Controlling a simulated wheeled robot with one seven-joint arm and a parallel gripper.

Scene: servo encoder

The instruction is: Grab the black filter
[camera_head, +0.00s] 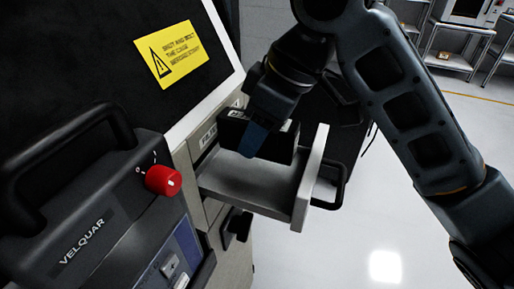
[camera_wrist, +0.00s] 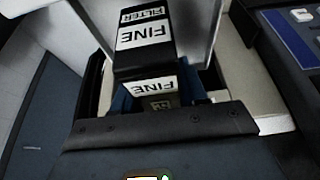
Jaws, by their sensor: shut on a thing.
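The black filter (camera_wrist: 148,50) fills the upper middle of the wrist view, with white labels reading "FINE" and "FILTER". In the head view the black filter (camera_head: 231,131) sits at the back of the open drawer (camera_head: 299,190), partly hidden by my gripper. My gripper (camera_head: 252,140) reaches down into the drawer from above, its blue fingertip against the filter. In the wrist view my gripper (camera_wrist: 155,100) is shut on the filter, blue fingers showing at its sides. The filter's underside is hidden, so I cannot tell whether it touches the drawer floor.
The drawer's black handle (camera_head: 331,190) faces right. A machine panel with a red knob (camera_head: 163,180) and a large black handle (camera_head: 70,150) stands at left. A yellow warning label (camera_head: 168,53) is above the drawer. The floor at right is clear; shelves (camera_head: 455,45) stand far back.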

